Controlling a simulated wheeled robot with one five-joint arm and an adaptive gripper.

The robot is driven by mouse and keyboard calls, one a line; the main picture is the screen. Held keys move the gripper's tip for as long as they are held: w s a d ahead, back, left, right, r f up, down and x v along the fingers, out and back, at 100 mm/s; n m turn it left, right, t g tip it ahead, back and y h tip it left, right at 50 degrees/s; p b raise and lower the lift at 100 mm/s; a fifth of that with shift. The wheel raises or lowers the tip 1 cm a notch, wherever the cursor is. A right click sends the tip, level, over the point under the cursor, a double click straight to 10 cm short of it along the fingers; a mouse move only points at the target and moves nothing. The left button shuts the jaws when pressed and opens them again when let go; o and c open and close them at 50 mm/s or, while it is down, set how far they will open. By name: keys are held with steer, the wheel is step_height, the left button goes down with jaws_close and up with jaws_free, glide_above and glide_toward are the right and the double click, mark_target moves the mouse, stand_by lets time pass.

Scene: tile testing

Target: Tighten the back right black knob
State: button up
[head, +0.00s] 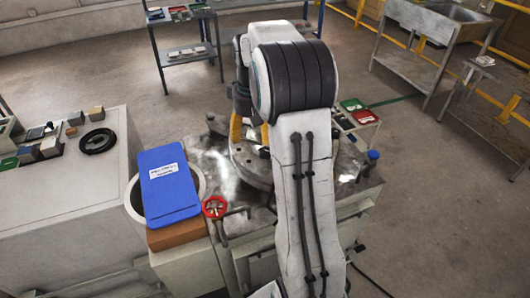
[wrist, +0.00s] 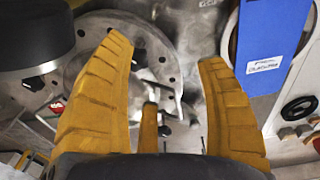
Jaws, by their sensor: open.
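My gripper (head: 250,130) is over the round metal plate (head: 248,170) of the machine in the head view, partly hidden by my arm. In the wrist view my gripper (wrist: 165,50) is open, with its yellow fingers spread wide and nothing held. The plate (wrist: 155,47) with its ring of holes lies beyond the fingers. A small dark part (wrist: 165,131) shows low between them; I cannot tell whether it is a black knob. Another dark part (head: 210,117) stands at the machine top's back left. The back right black knob cannot be made out; my arm covers much of that side.
A red handwheel (head: 215,207) and a blue-capped part (head: 373,155) are on the machine's front and right. A bench (head: 70,200) with a black ring (head: 97,141) stands left.

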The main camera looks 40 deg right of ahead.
steer(key=shift+g, duration=0.4)
steer(key=d+f, duration=0.1)
steer(key=w+d+f, duration=0.1)
steer(key=d+f, duration=0.1)
steer(key=w+d+f, duration=0.1)
steer(key=d, duration=0.1)
steer(key=shift+w+d+f, duration=0.1)
steer(key=shift+d+f, duration=0.15)
steer(key=shift+f, duration=0.15)
steer(key=shift+w+d+f, duration=0.1)
steer(key=shift+d+f, duration=0.1)
steer(key=shift+f, duration=0.1)
steer(key=shift+m, duration=0.3)
steer(key=shift+f, duration=3.6)
steer(key=c, duration=1.2)
